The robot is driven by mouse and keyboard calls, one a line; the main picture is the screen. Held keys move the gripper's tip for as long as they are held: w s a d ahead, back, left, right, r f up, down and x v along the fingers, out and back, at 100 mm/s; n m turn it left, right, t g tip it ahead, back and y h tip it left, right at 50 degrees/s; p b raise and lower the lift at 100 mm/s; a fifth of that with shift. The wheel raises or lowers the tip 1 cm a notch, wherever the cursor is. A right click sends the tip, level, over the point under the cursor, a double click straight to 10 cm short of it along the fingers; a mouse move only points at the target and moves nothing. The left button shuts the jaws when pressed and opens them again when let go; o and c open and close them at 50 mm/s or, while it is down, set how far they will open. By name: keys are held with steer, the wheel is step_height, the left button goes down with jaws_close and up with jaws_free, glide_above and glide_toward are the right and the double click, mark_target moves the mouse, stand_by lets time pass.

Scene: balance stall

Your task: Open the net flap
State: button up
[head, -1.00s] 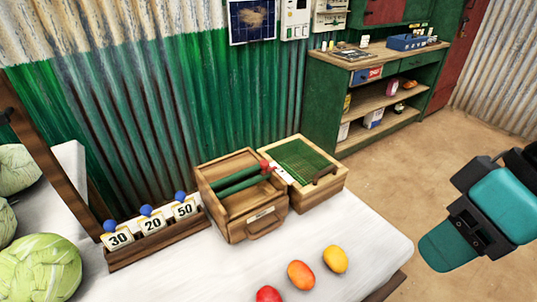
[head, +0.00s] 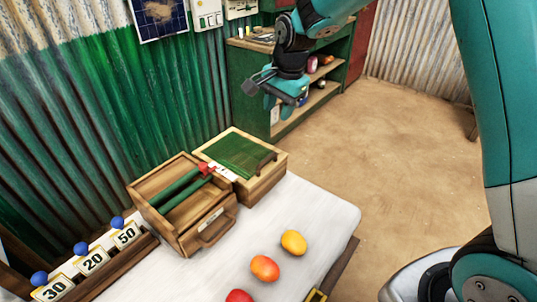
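The net flap (head: 238,154) is a green mesh panel lying flat and closed over the top of a wooden box (head: 262,187). A dark handle bar (head: 265,162) sits at its right side. A red-tipped latch piece (head: 206,169) and a white label are at its left edge, by the neighbouring box. My gripper (head: 277,92) is above and behind the flap in the picture, apart from it, in front of the green shelf. It seems empty. Its fingers are small and seen at an angle, so their opening is unclear.
Orange, yellow and red fruits (head: 264,268) lie on the white table (head: 318,215). Number cards (head: 93,262) stand at lower left. Green shelves (head: 251,85) stand behind; the floor at right is clear.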

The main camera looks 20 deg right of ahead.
mark_target(267, 158)
steer(key=w+f, duration=0.1)
steer(key=f, duration=0.4)
steer(key=w+a+f+p, duration=0.1)
steer(key=f, duration=0.5)
steer(key=w+f+p, duration=0.1)
steer(key=f, duration=0.5)
steer(key=shift+a+f, duration=0.1)
steer(key=shift+a, duration=0.25)
jaws_close()
